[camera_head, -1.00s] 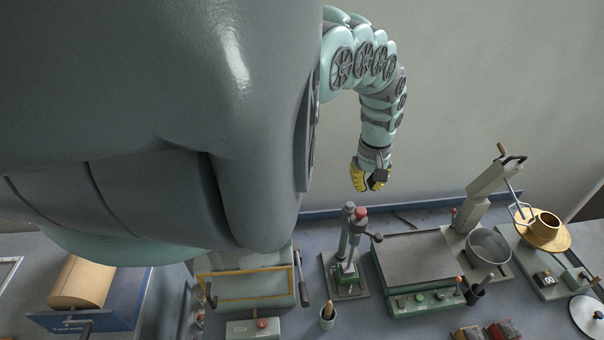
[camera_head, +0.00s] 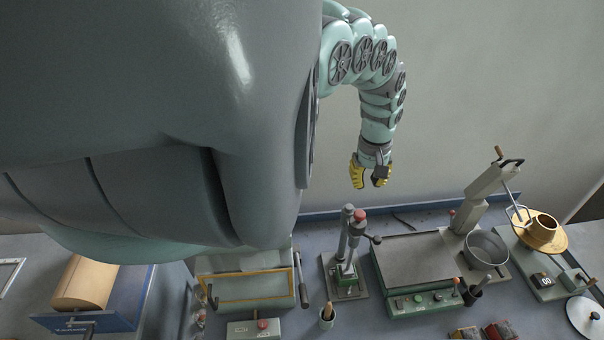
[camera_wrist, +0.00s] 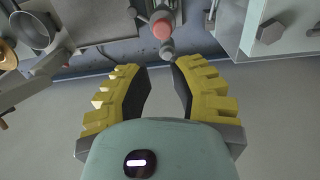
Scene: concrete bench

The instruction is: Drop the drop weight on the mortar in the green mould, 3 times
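The drop weight device (camera_head: 351,238) stands on a dark base plate on the bench, with a grey upright column and a red knob (camera_head: 360,215) on top. In the wrist view the red knob (camera_wrist: 162,29) shows beyond my fingertips, near the top edge. A small green mould (camera_head: 346,278) sits at the foot of the device; the mortar in it is too small to make out. My gripper (camera_head: 368,184) hangs above and behind the device, empty. In the wrist view its yellow-padded fingers (camera_wrist: 161,72) are apart and touch nothing.
A tan-framed tray machine (camera_head: 245,287) is at left.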

